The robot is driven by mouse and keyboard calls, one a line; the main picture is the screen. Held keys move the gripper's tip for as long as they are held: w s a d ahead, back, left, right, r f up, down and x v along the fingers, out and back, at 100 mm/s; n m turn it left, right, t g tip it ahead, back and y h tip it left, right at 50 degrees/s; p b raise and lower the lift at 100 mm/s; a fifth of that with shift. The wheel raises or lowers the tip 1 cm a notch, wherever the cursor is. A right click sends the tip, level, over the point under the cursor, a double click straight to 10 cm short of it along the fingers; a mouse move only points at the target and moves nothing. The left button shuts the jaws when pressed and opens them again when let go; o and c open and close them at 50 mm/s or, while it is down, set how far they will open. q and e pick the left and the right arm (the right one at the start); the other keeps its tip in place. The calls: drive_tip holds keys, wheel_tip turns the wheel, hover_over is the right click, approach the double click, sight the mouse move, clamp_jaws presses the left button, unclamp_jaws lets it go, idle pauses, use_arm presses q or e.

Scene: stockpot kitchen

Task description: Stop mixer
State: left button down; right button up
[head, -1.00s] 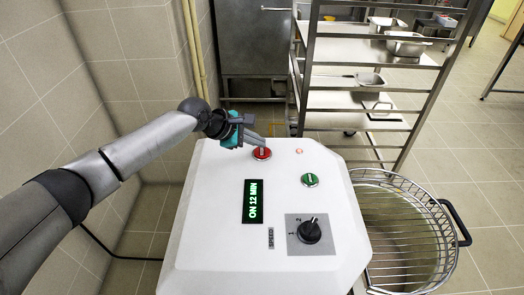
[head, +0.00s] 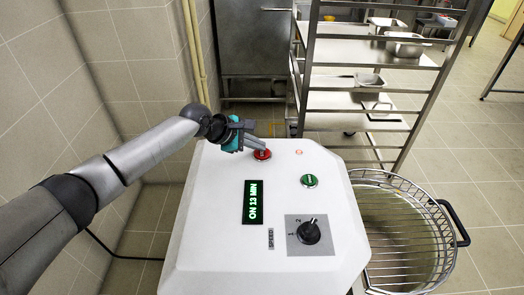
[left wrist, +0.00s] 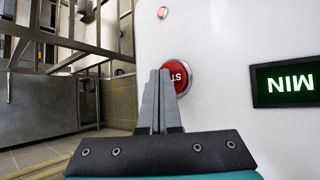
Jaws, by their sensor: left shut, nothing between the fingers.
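The mixer's white top panel (head: 210,235) fills the middle of the head view. On it are a red stop button (head: 262,155), a green button (head: 309,180), a speed knob (head: 309,232) and a display (head: 253,202) reading "ON 13 MIN". My left gripper (head: 262,147) is shut and empty, its fingertips right at the red button. In the left wrist view the shut fingertips (left wrist: 162,75) cover part of the red button (left wrist: 181,76), marked "ST"; I cannot tell whether they press it. My right gripper is not in view.
A wire guard (head: 400,215) over the mixer bowl lies to the right. A metal rack (head: 350,100) with trays stands behind the mixer. A tiled wall (head: 60,80) is close on the left. Open floor (head: 490,170) lies at the far right.

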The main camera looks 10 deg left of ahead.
sight(258, 154)
use_arm(q)
drive_tip(key=shift+f, duration=0.45)
idle(0.8)
drive_tip(key=shift+r+p, duration=0.85)
drive_tip(key=shift+p, duration=0.5)
wheel_tip(258, 154, up, 5)
drive_tip(key=p, duration=0.6)
drive_tip(key=shift+r, duration=0.1)
